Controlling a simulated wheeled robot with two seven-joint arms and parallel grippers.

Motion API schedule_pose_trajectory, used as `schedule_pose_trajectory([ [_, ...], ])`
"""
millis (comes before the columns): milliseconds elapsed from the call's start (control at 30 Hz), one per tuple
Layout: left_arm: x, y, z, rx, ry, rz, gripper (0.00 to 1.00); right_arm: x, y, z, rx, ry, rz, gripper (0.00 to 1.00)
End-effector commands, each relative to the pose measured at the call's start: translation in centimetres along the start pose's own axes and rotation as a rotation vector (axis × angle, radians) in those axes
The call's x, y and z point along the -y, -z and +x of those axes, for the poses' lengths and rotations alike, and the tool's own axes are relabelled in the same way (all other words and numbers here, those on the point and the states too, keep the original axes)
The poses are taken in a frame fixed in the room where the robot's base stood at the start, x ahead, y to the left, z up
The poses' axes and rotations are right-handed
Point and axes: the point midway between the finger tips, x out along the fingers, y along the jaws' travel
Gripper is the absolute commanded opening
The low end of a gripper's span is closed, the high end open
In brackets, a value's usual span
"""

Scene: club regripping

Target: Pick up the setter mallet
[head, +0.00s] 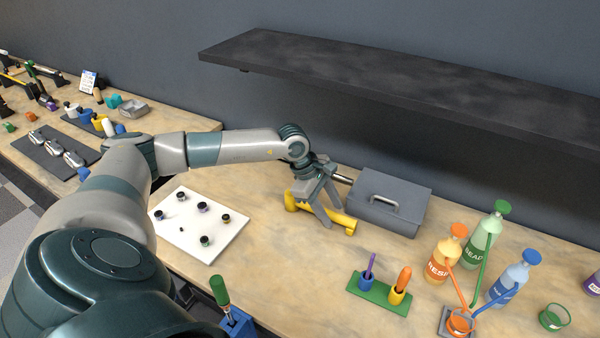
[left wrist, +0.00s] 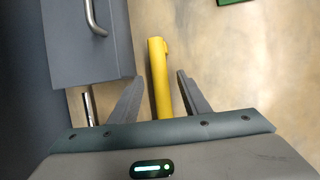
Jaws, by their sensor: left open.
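A yellow bar-shaped tool, which I take to be the setter mallet (head: 347,224), lies on the wooden table in front of the grey lidded box. My left gripper (head: 334,216) reaches down over it, fingers apart and pointing at the table. In the left wrist view the yellow bar (left wrist: 158,72) runs lengthwise between the two open fingers (left wrist: 160,82), with a gap on each side. Its near end is hidden by my gripper body. In the head view the fingers cover its middle. My right gripper is not in view.
The grey box (head: 392,203) stands close beside my left gripper, with a metal rod (head: 342,179) near it. A dark shelf (head: 400,85) hangs above. A white board with knobs (head: 190,240) lies left; a green holder (head: 378,293) and bottles (head: 442,262) stand right.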

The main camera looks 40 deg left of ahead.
Motion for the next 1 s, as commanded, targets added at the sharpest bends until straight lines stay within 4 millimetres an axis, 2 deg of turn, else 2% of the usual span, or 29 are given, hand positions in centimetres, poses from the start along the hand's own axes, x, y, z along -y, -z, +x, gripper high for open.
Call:
schedule_pose_trajectory([
  [33, 0.0, -0.2, 0.4, 0.002, 0.002, 0.001, 0.43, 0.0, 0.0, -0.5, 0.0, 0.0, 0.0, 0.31],
  [200, 0.0, -0.1, 1.4, 0.0, 0.0, 0.001, 0.43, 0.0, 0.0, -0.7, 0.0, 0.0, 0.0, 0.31],
  [1000, 0.1, 0.0, 1.6, 0.001, 0.0, 0.001, 0.43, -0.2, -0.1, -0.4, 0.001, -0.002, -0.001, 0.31],
])
